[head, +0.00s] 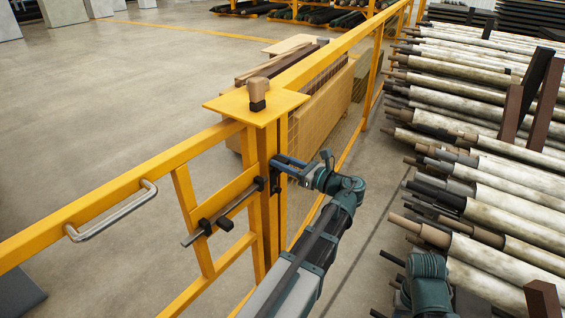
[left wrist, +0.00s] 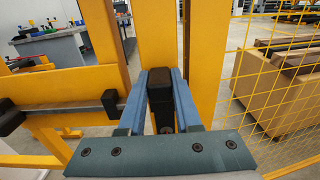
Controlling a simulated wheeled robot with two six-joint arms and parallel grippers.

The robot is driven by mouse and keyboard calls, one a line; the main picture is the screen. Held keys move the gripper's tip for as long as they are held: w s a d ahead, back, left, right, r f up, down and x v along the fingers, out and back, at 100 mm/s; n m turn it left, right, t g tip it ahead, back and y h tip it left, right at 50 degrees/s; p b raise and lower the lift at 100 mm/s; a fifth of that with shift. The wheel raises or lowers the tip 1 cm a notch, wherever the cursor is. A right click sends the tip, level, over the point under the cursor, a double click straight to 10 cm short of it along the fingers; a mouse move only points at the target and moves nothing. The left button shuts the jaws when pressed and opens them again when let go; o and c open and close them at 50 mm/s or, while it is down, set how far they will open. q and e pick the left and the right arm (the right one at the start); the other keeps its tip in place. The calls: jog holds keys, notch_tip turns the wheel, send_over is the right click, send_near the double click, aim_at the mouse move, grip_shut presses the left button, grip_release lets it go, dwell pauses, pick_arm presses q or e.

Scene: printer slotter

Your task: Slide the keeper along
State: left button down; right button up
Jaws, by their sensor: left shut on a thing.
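A dark block, which looks like the keeper (left wrist: 162,112), sits on the face of the yellow post (head: 268,190). My left gripper (left wrist: 165,84) has its blue fingers on both sides of this block, shut on it. In the head view the left gripper (head: 281,165) reaches the right side of the post, and its fingertips and the block are mostly hidden. A grey metal bolt bar (head: 231,212) with black fittings runs across the yellow gate left of the post. In the left wrist view the bar (left wrist: 68,109) ends at a black fitting beside my left finger.
The gate has a metal handle (head: 112,212). A yellow plate (head: 228,103) with a wooden-topped knob (head: 257,92) caps the post. Mesh fencing and boxes (head: 320,112) stand behind. Many rollers (head: 500,205) lie at the right. Open floor is at the left.

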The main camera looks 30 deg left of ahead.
pick_arm(q)
jog(key=shift+f+b, duration=0.75)
jog(key=shift+f, duration=0.05)
jog(key=shift+r, duration=0.1)
jog(key=c, duration=0.6)
grip_release()
jog(key=s+d, duration=0.1)
jog(key=d, duration=1.2)
jog(key=shift+d, duration=0.4)
